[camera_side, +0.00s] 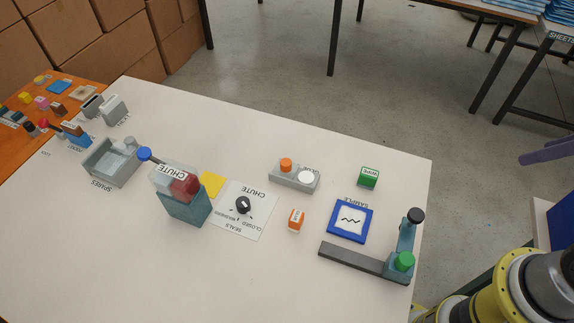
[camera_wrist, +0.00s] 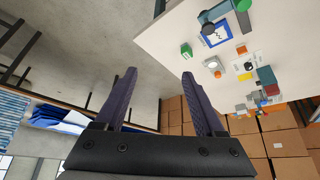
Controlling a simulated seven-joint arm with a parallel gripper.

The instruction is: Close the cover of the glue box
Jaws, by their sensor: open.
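No label I can read names a glue box, so I cannot tell which thing it is. A small orange box with a white label (camera_side: 296,220) stands mid-table; its lettering is too small to read. A teal box marked CHUTE (camera_side: 185,200) has a clear and red top. A grey open box marked SPARES (camera_side: 108,163) stands left of it, with a blue ball knob (camera_side: 145,154) between them. My gripper (camera_wrist: 162,75) is open and empty in the wrist view, its two purple fingers apart. In the side view only a purple finger shows at the right edge, off the table.
A grey button panel (camera_side: 294,177), green WIPE box (camera_side: 369,177), blue SAMPLE frame (camera_side: 349,221), white card with black dial (camera_side: 244,212) and yellow pad (camera_side: 212,185) lie nearby. A teal post fixture with a dark bar (camera_side: 350,258) stands front right. The near-left tabletop is clear.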

